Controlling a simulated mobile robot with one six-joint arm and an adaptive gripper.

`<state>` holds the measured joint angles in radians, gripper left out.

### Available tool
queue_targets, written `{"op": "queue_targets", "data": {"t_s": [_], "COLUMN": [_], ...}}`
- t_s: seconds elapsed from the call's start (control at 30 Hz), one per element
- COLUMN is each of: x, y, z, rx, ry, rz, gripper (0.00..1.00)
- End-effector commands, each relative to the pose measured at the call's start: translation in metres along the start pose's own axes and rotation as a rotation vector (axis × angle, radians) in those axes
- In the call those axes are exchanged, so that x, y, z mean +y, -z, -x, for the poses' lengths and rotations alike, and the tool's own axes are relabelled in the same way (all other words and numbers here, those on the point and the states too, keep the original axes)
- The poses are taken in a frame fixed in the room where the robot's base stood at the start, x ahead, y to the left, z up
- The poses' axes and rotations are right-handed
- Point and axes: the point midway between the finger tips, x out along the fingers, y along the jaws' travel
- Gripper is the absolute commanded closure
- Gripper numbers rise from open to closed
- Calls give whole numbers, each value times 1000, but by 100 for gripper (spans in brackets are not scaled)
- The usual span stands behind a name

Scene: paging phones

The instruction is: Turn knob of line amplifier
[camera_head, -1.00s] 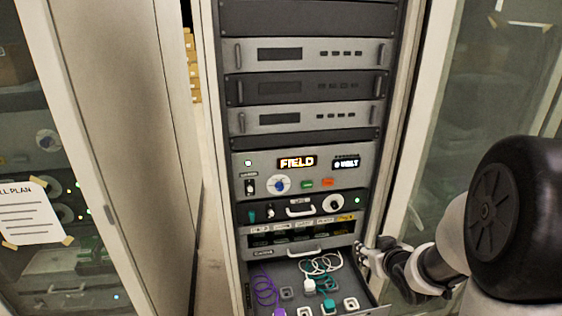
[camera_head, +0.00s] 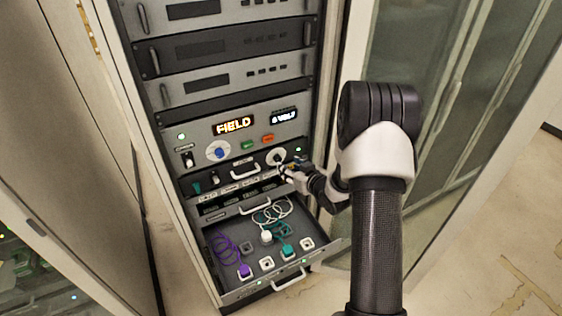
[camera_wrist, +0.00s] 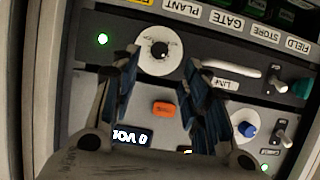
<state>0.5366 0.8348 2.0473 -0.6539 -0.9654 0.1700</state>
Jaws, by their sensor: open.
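The line amplifier (camera_head: 230,172) is a black rack panel with a white handle, a small LINE label and a green light. Its knob (camera_head: 277,156) is black on a round white dial at the panel's right side. My gripper (camera_head: 290,168) is just in front of that dial and partly covers it. The wrist view, which looks upside down, shows the knob (camera_wrist: 160,50) between the two blue-padded fingertips of my open gripper (camera_wrist: 161,62). The fingers are apart and hold nothing. I cannot tell whether the tips reach past the knob's face.
Above is a grey panel with a FIELD display (camera_head: 233,125), a blue knob (camera_head: 218,153), and green and orange buttons (camera_head: 268,138). Below, an open drawer (camera_head: 290,277) juts out with purple, white and teal cords. A glass-doored cabinet (camera_head: 430,60) stands on the right.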

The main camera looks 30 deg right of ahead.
Motion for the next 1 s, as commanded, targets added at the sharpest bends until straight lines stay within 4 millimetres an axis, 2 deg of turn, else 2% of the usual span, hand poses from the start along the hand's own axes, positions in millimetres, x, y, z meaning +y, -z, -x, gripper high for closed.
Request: {"op": "queue_targets", "data": {"t_s": [0.03, 0.2, 0.4, 0.8, 1.0], "x": [-1, -1, 0, 0, 0], "y": [-1, 0, 0, 0, 0], "z": [-12, -46, -70, -77, -77], "rx": [0, 0, 0, 0, 0], "ry": [1, 1, 0, -1, -1], "rz": [1, 1, 0, -1, 0], "gripper": [58, 58, 58, 58, 72]}}
